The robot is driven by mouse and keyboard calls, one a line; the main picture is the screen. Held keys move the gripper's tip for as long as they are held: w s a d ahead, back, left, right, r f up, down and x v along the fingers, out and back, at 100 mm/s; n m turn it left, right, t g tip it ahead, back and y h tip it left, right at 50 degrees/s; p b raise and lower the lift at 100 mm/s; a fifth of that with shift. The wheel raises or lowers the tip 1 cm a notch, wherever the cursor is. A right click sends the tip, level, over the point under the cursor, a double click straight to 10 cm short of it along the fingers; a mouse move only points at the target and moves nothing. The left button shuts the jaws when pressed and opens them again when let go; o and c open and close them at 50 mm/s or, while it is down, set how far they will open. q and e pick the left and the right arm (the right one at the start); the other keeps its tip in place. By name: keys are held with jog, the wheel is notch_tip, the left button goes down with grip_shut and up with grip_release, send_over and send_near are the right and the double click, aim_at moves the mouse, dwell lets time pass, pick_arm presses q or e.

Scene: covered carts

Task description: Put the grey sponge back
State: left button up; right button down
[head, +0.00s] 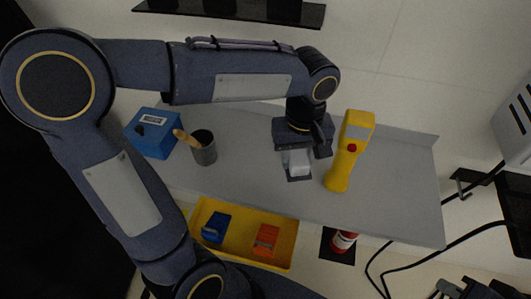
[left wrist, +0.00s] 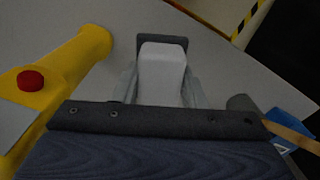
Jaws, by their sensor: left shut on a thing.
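My left gripper (head: 298,170) is low over the grey cart top, right of its middle. It is shut on a pale grey block, the grey sponge (head: 299,161), which also shows between the fingers in the left wrist view (left wrist: 162,75). A dark grey flat patch (head: 300,177) shows at the block's front end, just past the fingertips in the left wrist view (left wrist: 150,42). I cannot tell whether the sponge touches the surface.
A yellow handheld device (head: 342,172) with a red button lies close right of the gripper. A grey cup (head: 204,152) with a wooden-handled tool and a blue box (head: 152,140) stand left. A yellow tray (head: 284,258) sits below the front edge. Cart top (head: 400,190) is clear at right.

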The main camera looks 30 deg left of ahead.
pick_arm(q)
jog(key=w+a+f, duration=0.1)
jog(key=a+f, duration=0.1)
jog(key=a, duration=0.1)
jog(key=w+a+f+p, duration=0.1)
jog(key=a+f, duration=0.2)
jog(key=a, duration=0.1)
jog(key=w+a+f+p, duration=0.1)
jog(key=a+f, duration=0.1)
jog(key=a, duration=0.1)
jog(key=shift+w+a+f, duration=0.2)
jog(key=shift+f, duration=0.15)
jog(key=f, duration=0.1)
jog(key=a+f, duration=0.1)
jog(key=f, duration=0.1)
jog(key=shift+w+f, duration=0.15)
jog(key=shift+f, duration=0.55)
jog(key=shift+f, duration=0.1)
jog(key=o, duration=0.9)
